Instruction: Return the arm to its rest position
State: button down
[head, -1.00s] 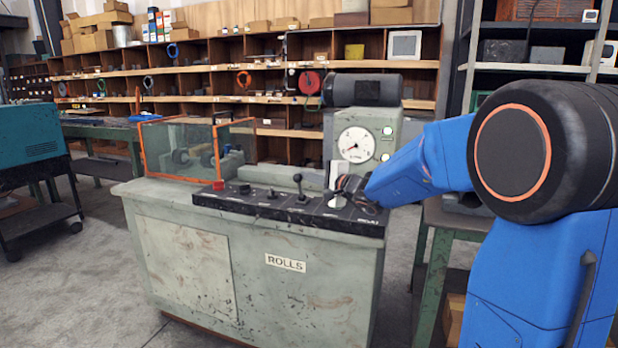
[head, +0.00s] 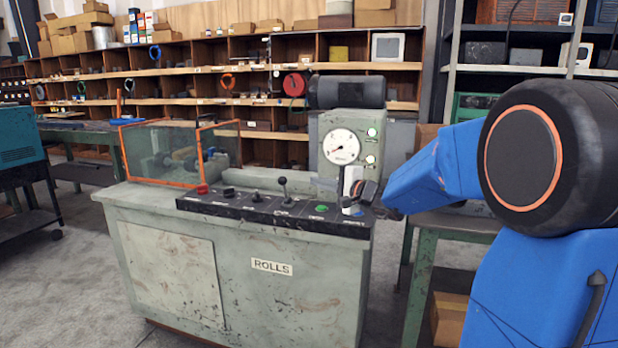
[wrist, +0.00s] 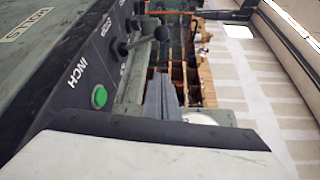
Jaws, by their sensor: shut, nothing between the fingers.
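My gripper (head: 351,206) is at the right end of the black control panel (head: 240,206), at the end of my blue arm. It is shut and empty. It is small in the head view, and I cannot tell how far it stands from the panel. In the wrist view its grey fingers (wrist: 160,98) are together, above the white and black housing. The green button (wrist: 99,97) marked INCH is to their left. It also shows in the head view (head: 321,208).
The green-grey ROLLS console (head: 290,295) stands in front. It carries a black-knobbed lever (head: 283,187), a dial gauge (head: 341,146) and an orange-framed guard (head: 160,152). A green bench (head: 455,226) is behind my arm. Shelves line the back. Floor at left is open.

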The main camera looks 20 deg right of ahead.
jog(key=shift+s+d+f, duration=0.15)
jog(key=shift+s+d, duration=0.15)
jog(key=shift+s, duration=0.25)
jog(key=s+a+f+n+g, duration=0.3)
jog(key=s+a, duration=0.2)
jog(key=s, duration=0.3)
jog(key=s+a+f+n+g, duration=0.2)
jog(key=s+a+n+g, duration=0.15)
jog(key=s, duration=0.45)
jog(key=s+a+f+n+g, duration=0.25)
jog(key=s+a, duration=0.25)
jog(key=s, duration=0.4)
jog(key=s+d+f+n+h, duration=0.1)
jog(key=s+d+f+h, duration=0.1)
jog(key=s, duration=0.4)
jog(key=s+d+f+n+g+h, duration=0.1)
jog(key=s+d+f+n+h, duration=0.1)
jog(key=s+d+f+h, duration=0.1)
jog(key=s+d+f+n+h, duration=0.2)
jog(key=s+d+f, duration=0.2)
jog(key=s, duration=0.5)
jog(key=shift+s+d+f+g+h, duration=0.2)
jog(key=shift+d+g+h, duration=0.1)
jog(key=shift+d, duration=0.45)
